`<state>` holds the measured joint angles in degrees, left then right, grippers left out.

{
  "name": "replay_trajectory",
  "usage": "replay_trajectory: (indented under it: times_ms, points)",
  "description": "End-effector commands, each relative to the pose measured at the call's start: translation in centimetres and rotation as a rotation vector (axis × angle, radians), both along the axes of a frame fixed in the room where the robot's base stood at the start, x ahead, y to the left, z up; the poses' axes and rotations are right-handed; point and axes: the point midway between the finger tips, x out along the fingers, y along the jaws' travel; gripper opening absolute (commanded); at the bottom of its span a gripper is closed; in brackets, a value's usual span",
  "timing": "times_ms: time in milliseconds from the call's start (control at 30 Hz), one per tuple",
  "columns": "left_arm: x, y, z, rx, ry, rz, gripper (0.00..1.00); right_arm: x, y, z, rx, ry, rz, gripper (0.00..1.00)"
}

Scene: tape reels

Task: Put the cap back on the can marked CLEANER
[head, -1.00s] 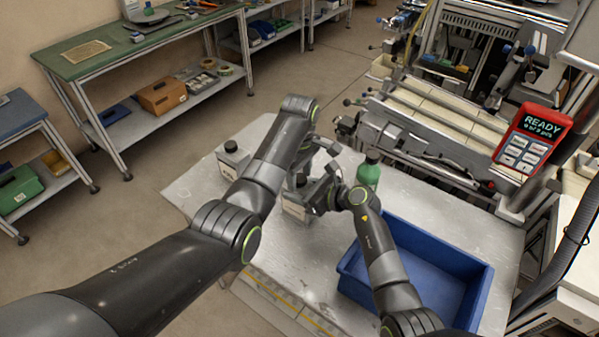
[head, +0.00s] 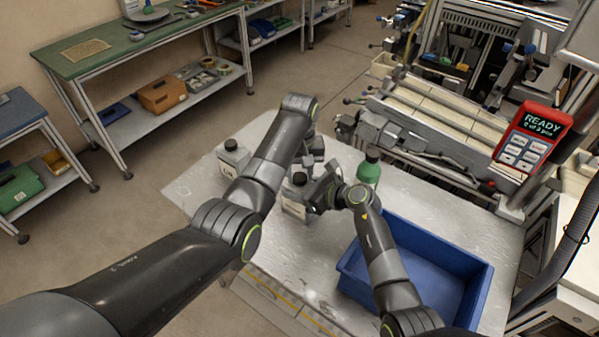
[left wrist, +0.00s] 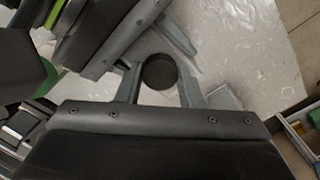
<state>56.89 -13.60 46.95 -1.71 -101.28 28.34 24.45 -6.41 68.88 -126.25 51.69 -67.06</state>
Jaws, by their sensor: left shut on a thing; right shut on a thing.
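A black round cap (left wrist: 159,72) sits between the fingers of my left gripper (left wrist: 160,88) in the left wrist view. In the head view my left gripper (head: 311,155) is over the middle of the table, mostly behind its own arm. My right gripper (head: 318,192) is shut beside a pale can (head: 294,208) with a dark top; the contact is partly hidden, but this can appears to be what it holds. Another pale can (head: 229,168) with a black cap stands at the table's left. The can labels are too small to read surely.
A green bottle (head: 369,170) stands just right of the grippers. A blue bin (head: 478,290) fills the table's front right. A machine with a red READY panel (head: 533,140) borders the table at the right. The table's left front is clear.

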Motion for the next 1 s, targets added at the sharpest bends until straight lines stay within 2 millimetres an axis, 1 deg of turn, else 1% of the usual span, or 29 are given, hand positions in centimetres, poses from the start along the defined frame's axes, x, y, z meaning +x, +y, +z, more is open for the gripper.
replay_trajectory:
  times_ms: [100, 1000]
  points:
    - [0.04, 0.0, 0.02, 0.0, -0.001, -0.194, 0.07, -0.03, 0.0, -0.04, -0.001, 0.001, 0.001, 0.0]
    - [0.08, 0.02, -0.06, 0.002, -0.002, -1.688, 0.07, -0.02, 0.0, -0.03, -0.001, 0.001, 0.001, 0.0]
